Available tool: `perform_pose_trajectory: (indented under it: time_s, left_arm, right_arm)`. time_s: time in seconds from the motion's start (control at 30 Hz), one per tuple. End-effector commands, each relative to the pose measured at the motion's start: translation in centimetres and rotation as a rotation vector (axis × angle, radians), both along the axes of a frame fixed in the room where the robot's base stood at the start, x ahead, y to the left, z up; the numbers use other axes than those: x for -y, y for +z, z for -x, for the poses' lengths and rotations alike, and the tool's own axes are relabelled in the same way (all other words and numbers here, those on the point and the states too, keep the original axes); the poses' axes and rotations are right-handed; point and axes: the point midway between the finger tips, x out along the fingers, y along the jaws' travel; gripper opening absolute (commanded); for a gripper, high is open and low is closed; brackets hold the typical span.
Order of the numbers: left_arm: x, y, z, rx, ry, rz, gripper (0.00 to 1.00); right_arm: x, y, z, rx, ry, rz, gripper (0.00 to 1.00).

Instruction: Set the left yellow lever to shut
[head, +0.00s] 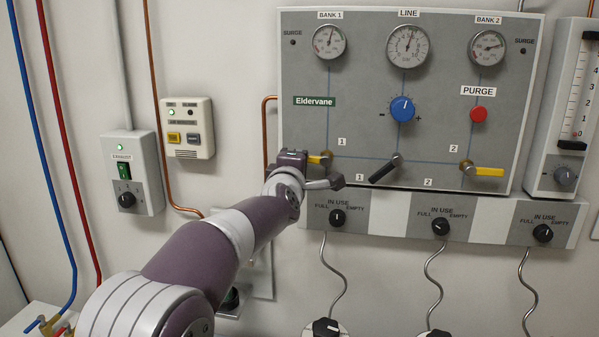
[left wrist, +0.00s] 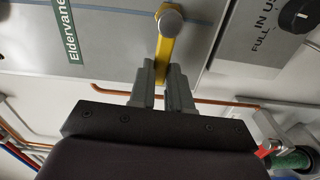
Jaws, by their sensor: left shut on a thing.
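The left yellow lever (head: 316,159) is on the grey panel under the label 1. Its handle points left from its round hub, roughly level, and my left gripper (head: 307,160) hides much of it. In the left wrist view the yellow lever (left wrist: 163,49) runs from its hub into my left gripper (left wrist: 165,76), whose two fingers are closed around the handle from both sides. My right gripper is not in view.
The right yellow lever (head: 488,171) points right, and a black lever (head: 384,169) between them slants down left. A blue knob (head: 403,109), red purge button (head: 478,114) and gauges sit above. Black selector knobs (head: 337,217) lie below. A copper pipe (head: 266,130) runs left of the panel.

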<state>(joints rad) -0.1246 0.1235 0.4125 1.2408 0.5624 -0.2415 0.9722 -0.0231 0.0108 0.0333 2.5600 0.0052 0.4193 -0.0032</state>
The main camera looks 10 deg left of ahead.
Motion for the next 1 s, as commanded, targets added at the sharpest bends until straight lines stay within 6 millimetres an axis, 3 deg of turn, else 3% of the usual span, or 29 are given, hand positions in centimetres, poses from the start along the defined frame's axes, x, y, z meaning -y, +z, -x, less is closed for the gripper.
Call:
perform_pose_trajectory:
  time_s: [0.2, 0.7, 0.73, 0.8, 1.0]
  left_arm:
    - [-0.01, -0.25, -0.01, 0.003, 0.001, 0.053, 0.00]
    - [-0.02, -0.13, 0.01, 0.003, 0.001, 0.068, 0.00]
    - [-0.02, -0.13, 0.01, 0.003, 0.001, 0.068, 0.28]
    - [-0.01, -0.16, 0.01, 0.003, 0.001, 0.067, 0.44]
    - [-0.01, -0.23, 0.00, 0.002, 0.001, 0.066, 0.44]
  right_arm:
    - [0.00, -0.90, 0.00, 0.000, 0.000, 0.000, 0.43]
    - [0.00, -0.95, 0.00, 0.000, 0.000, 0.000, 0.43]
    - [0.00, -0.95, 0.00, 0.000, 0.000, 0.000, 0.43]
    - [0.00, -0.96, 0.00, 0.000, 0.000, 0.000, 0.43]
    - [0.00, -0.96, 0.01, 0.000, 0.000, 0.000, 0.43]
